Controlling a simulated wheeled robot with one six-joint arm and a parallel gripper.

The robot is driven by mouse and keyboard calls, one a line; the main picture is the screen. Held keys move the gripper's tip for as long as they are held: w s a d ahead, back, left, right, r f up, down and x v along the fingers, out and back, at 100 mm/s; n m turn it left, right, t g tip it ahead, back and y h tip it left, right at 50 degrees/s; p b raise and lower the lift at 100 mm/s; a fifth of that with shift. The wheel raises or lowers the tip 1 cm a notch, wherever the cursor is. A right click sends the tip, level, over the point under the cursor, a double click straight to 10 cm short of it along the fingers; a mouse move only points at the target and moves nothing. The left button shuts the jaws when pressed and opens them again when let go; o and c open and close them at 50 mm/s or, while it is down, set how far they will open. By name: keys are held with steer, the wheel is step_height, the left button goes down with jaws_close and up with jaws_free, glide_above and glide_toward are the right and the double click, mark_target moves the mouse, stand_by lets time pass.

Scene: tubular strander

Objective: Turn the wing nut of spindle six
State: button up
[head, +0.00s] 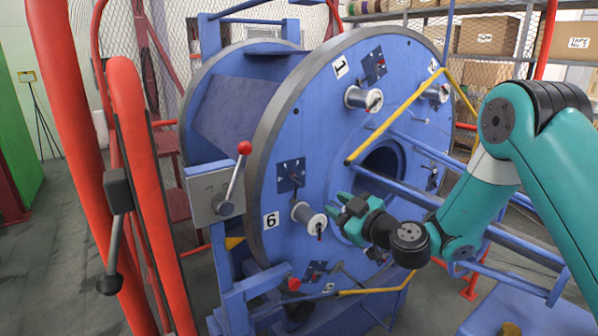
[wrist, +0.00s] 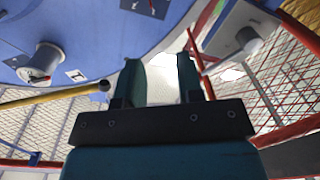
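The number 6 label (head: 270,220) is on the face of the large blue disc, left of a white spool on spindle six (head: 308,217). A small dark wing nut with some red (head: 320,231) sits at the spool's front end. My gripper (head: 341,205) is just right of this spool, with a visible gap to the nut. In the wrist view my gripper (wrist: 160,76) has its two fingers apart with nothing between them.
A grey box with a red-knobbed lever (head: 231,180) stands left of spindle six. Yellow bars (head: 400,111) and blue tubes (head: 500,238) cross near the disc's face. Red rails (head: 135,150) stand at left. Shelves with boxes (head: 487,35) are behind.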

steer(key=p, duration=1)
glide_toward(297, 179)
steer(key=shift+t+h, duration=0.3)
steer(key=shift+h, duration=0.1)
steer(key=x, duration=0.7)
steer(key=shift+w+a, duration=0.2)
steer(key=shift+a, duration=0.25)
steer(key=shift+w+a+f, duration=0.1)
steer(key=shift+w+a, duration=0.2)
steer(key=shift+w, duration=0.3)
jaws_close()
